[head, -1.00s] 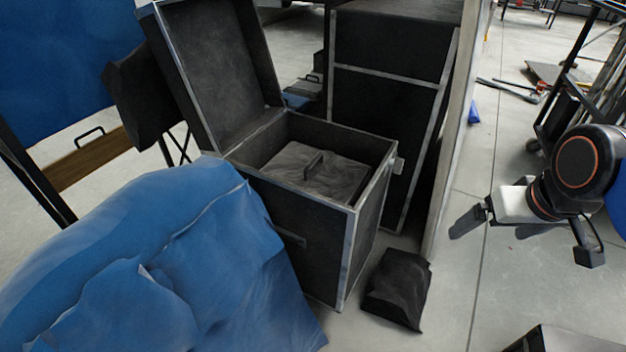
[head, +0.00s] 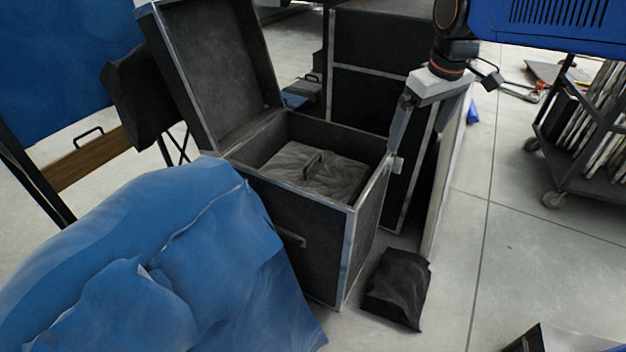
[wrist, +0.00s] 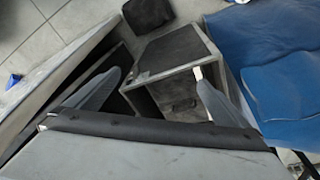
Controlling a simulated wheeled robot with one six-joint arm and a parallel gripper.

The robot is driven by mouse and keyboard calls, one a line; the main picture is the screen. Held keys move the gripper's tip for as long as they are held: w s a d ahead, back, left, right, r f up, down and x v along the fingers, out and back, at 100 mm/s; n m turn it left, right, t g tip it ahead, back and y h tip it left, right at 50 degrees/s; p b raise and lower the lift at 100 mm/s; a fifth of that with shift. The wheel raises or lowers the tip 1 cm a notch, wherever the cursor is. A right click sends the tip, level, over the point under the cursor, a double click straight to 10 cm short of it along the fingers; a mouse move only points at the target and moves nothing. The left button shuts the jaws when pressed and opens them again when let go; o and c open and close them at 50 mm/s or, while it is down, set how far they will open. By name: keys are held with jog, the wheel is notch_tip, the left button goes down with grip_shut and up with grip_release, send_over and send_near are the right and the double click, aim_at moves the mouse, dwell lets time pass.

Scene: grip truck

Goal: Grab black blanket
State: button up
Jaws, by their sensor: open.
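A dark grey-black folded blanket (head: 335,172) lies inside an open black case (head: 300,245), with a black handle showing at its middle. It also shows in the wrist view (wrist: 180,97), partly hidden by my gripper. A second crumpled black bundle (head: 397,290) lies on the floor at the case's right front; it shows at the top of the wrist view (wrist: 148,12). My gripper (head: 418,122) is open and empty, fingers down, above and beyond the case's right rim. In the wrist view its spread fingers (wrist: 158,78) frame the case.
The case lid (head: 220,75) stands open on the left. A tall black case (head: 375,110) and a pale panel edge (head: 452,180) stand behind right. Blue cloth (head: 150,260) covers the front left. A cart (head: 585,150) stands at right, with clear floor before it.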

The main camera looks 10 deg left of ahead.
jog(key=w+a+f+n+g, duration=0.1)
jog(key=w+a+n, duration=0.2)
jog(key=w+a, duration=0.7)
jog(key=n+g, duration=0.1)
jog(key=n, duration=0.3)
send_over(313, 158)
notch_tip(313, 158, down, 5)
jog(key=shift+h, duration=0.4)
notch_tip(313, 158, down, 12)
jog(key=shift+r, duration=0.1)
jog(key=shift+s+f, duration=0.15)
jog(key=shift+f, duration=2.4)
jog(key=shift+c, duration=0.6)
jog(key=c, duration=1.7)
jog(key=shift+c, duration=0.2)
jog(key=shift+r, duration=0.2)
